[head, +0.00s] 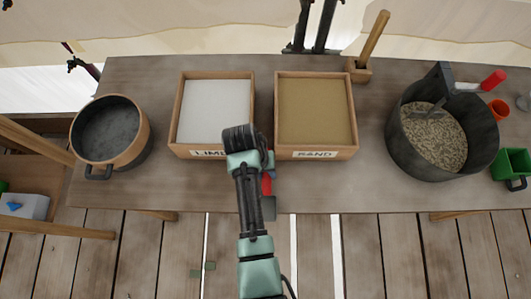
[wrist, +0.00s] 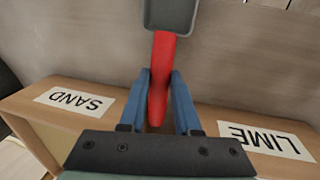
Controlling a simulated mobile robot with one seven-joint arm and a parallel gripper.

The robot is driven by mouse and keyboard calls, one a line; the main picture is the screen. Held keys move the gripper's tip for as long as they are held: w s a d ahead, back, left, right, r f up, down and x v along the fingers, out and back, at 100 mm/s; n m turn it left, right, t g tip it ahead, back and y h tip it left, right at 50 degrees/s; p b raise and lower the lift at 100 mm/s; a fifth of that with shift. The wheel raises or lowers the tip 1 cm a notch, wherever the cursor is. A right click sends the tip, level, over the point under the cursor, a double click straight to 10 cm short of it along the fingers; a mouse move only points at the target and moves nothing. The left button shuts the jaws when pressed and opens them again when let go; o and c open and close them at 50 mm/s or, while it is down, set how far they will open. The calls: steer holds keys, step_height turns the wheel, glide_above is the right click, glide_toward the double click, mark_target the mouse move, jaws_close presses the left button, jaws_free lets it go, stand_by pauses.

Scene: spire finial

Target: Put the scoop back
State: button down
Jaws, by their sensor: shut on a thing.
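The scoop has a red handle (wrist: 163,60) and a grey square-edged head (wrist: 172,14). In the wrist view my gripper (wrist: 161,85) has its two blue fingers shut on the red handle, one on each side, and the head points away beyond the fingertips. In the head view the scoop's red handle (head: 267,184) and grey head (head: 268,205) show near the table's front edge, partly hidden by my arm. My gripper (head: 267,172) is there in front of the gap between the lime box (head: 180,125) and the sand box (head: 354,125).
A dark pot (head: 145,140) stands at the left of the table (head: 380,195). A wooden holder (head: 359,70) with a stick stands behind the sand box.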

steer(key=shift+f, duration=0.5)
steer(key=shift+f, duration=0.1)
steer(key=c, duration=0.6)
jaws_free()
